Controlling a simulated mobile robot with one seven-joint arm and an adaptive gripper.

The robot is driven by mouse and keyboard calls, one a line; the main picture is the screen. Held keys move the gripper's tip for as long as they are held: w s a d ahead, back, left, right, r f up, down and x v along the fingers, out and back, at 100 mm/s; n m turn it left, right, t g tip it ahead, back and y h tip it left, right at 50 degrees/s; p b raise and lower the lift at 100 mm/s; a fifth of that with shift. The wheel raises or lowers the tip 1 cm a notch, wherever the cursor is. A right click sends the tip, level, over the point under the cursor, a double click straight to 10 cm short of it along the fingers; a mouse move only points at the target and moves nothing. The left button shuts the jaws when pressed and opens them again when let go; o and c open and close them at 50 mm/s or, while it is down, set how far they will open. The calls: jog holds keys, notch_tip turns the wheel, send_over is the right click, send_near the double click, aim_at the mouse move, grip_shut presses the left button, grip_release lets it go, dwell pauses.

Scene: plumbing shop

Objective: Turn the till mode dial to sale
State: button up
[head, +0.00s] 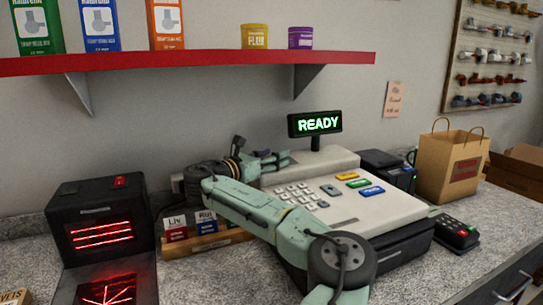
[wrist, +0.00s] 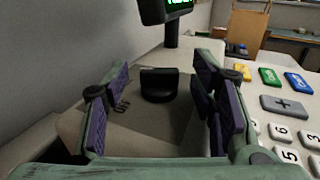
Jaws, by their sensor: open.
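The till (head: 350,205) stands on the counter, with keys on its sloped top and a lit READY display (head: 316,123) on a pole. In the wrist view the black mode dial (wrist: 159,84) sits on the till's grey housing. My gripper (wrist: 160,100) is open, with its purple-padded fingers to the left and right of the dial, apart from it. In the head view my gripper (head: 278,160) is over the till's back left, and the dial cannot be made out there.
A black scanner (head: 100,222) with red lines stands left. A red shelf (head: 200,63) with boxes and tubs hangs above. A card terminal (head: 455,232) and a paper bag (head: 450,165) stand right. The display pole rises behind the dial.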

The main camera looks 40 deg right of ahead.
jog(key=shift+c, duration=0.4)
jog(key=c, duration=1.1)
jog(key=shift+o, duration=0.2)
jog(key=shift+w+a+m+g, duration=0.1)
jog(key=shift+w+m+g, duration=0.2)
jog(key=shift+m+g, duration=0.7)
jog(key=shift+w+r+m+g, duration=0.1)
jog(key=shift+m+g, duration=0.5)
jog(key=shift+g, duration=0.6)
jog(key=shift+w+m+g, duration=0.1)
jog(key=shift+m+g, duration=0.5)
jog(key=shift+g, duration=0.6)
jog(key=o, duration=1.1)
jog(key=shift+o, duration=0.2)
